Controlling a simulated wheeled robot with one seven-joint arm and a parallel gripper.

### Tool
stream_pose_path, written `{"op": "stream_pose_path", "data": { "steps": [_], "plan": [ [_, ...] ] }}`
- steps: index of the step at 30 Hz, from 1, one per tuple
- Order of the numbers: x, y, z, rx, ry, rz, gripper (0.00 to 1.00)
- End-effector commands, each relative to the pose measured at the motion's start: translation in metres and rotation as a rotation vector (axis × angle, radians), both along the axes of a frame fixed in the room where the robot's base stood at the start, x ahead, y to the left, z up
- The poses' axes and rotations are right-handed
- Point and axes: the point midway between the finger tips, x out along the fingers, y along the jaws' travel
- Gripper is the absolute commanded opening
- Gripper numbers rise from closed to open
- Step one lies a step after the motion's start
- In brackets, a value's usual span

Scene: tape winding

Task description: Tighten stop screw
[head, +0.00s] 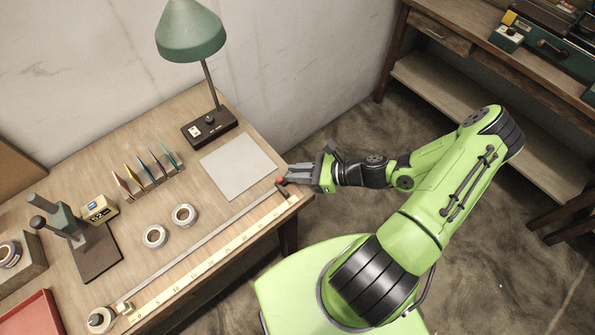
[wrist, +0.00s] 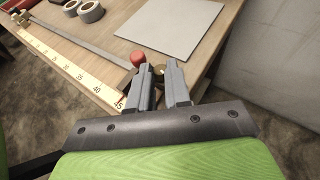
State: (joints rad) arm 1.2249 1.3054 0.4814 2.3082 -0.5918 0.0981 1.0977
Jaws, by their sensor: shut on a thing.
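A long ruler (head: 215,262) with printed numbers lies along the table's front edge, with a grey metal strip (head: 205,240) beside it. A red knob (head: 281,181) sits at the right end of the strip; it also shows in the wrist view (wrist: 138,59), just left of my fingertips. My gripper (head: 287,178) reaches in from the right at the table's right corner. In the wrist view my gripper (wrist: 159,70) has its fingers around a small brass-coloured piece (wrist: 158,71), apparently the stop screw, mostly hidden between them.
A grey sheet (head: 238,167) lies just behind my gripper. A green lamp (head: 208,125), two tape rolls (head: 184,215), a rack of coloured cards (head: 150,180) and a press (head: 68,225) stand farther left.

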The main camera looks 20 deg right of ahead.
Motion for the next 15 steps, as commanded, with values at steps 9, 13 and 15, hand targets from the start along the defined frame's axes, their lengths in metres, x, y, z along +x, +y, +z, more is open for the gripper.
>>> {"op": "stream_pose_path", "data": {
  "steps": [9, 13, 15],
  "plan": [
    [0.0023, -0.0012, 0.0005, -0.002, -0.001, 0.085, 0.0],
    [0.0047, -0.0023, 0.0005, -0.004, -0.002, 0.171, 0.0],
    [0.006, -0.0029, 0.0006, -0.004, -0.002, 0.229, 0.0]
  ]
}}
